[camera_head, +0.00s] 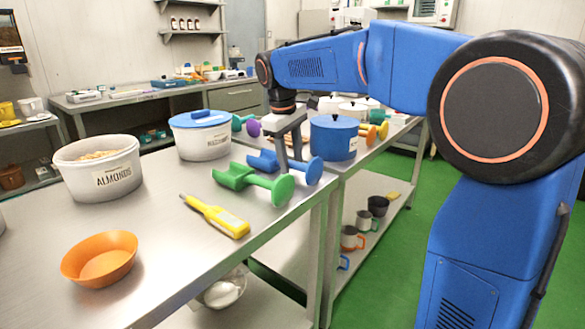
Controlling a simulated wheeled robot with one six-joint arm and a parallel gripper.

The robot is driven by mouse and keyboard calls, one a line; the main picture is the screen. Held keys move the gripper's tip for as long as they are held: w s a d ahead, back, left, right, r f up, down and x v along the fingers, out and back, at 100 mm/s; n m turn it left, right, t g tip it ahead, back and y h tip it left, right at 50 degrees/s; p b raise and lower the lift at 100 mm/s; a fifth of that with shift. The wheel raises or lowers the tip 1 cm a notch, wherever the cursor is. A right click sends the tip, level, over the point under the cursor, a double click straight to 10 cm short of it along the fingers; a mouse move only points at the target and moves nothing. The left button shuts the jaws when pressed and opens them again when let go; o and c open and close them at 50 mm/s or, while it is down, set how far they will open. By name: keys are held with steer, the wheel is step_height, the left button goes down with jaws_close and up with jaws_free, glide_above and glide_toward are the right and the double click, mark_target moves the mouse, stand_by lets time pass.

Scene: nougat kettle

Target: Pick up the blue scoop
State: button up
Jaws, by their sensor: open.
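The blue scoop (263,161) lies on the steel table, its open bowl to the left and its round handle end to the right. My gripper (289,160) points down over the scoop's handle, its jaws open. The fingers hide part of the handle, and I cannot tell whether they touch it. A green scoop (236,176) lies just in front of the blue one, nearly parallel to it.
A yellow thermometer-like tool (217,216) and an orange bowl (100,260) lie nearer. An almonds tub (98,180) and a blue-lidded hazelnut tub (203,143) stand left. A blue pot (333,138) stands close right of my gripper. More scoops lie behind.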

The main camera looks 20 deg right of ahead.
mark_target(291, 161)
jaws_close()
step_height(291, 161, up, 23)
stand_by(1.0)
steer(key=shift+d, duration=0.1)
stand_by(0.4)
